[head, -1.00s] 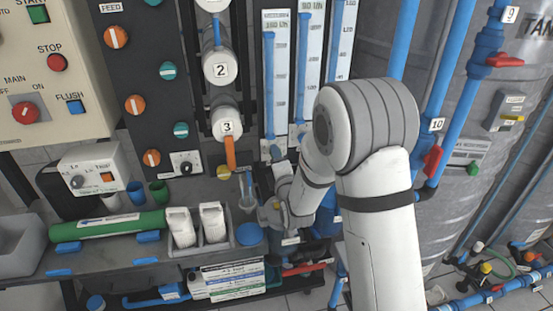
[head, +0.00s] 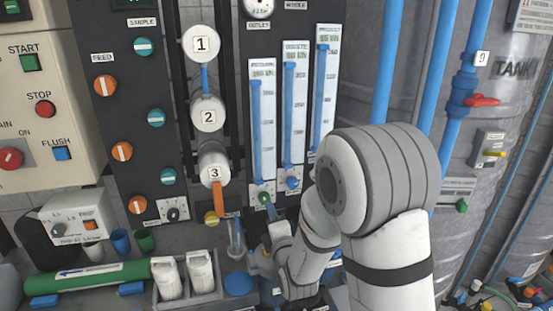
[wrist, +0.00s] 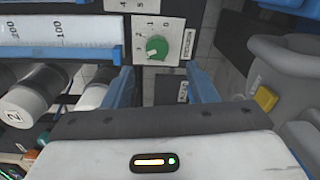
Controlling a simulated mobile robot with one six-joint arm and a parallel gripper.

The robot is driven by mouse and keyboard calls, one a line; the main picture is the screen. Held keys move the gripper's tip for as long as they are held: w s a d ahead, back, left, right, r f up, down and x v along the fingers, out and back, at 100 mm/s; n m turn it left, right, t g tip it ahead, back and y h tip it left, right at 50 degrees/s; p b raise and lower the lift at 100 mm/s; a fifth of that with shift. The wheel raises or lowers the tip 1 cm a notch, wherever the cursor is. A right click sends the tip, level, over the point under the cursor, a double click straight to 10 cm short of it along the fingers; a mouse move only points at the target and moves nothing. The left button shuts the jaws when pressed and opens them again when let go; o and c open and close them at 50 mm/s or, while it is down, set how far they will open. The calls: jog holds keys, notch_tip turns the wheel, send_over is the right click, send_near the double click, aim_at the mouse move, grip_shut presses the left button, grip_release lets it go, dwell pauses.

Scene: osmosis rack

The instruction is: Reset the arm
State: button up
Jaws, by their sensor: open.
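My arm's large grey-white joint (head: 385,185) stands in the right middle of the head view. My gripper (wrist: 163,82) has two blue fingers spread wide apart with nothing between them. A green knob (wrist: 157,47) on a white dial plate lies ahead of the gap between the fingers, apart from them. In the head view the gripper (head: 272,212) is small, close below the left flow meter (head: 262,125), and partly hidden by my own wrist.
Filter housings (head: 208,112) hang left of the meters. Blue pipes (head: 462,60) and a grey tank (head: 515,130) stand on the right.

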jog(key=s+d+r+m+g+h+p, duration=0.35)
jog(key=s+d+m+g, duration=0.5)
jog(key=m, duration=0.45)
jog(key=s+d+r+m+g, duration=0.1)
jog(key=s+d+m+g, duration=0.1)
jog(key=s, duration=0.4)
jog(key=s+d+r+m+g+h, duration=0.1)
jog(key=s+d+r+m+g, duration=0.1)
jog(key=s, duration=0.5)
jog(key=s+d+r+m+g, duration=0.1)
jog(key=s+d+m+g, duration=0.1)
jog(key=s+d+m, duration=0.2)
jog(key=shift+s+d+r+m+p, duration=0.15)
jog(key=shift+s+r+m+p, duration=0.25)
jog(key=shift+s+m, duration=0.7)
jog(key=shift+f, duration=0.1)
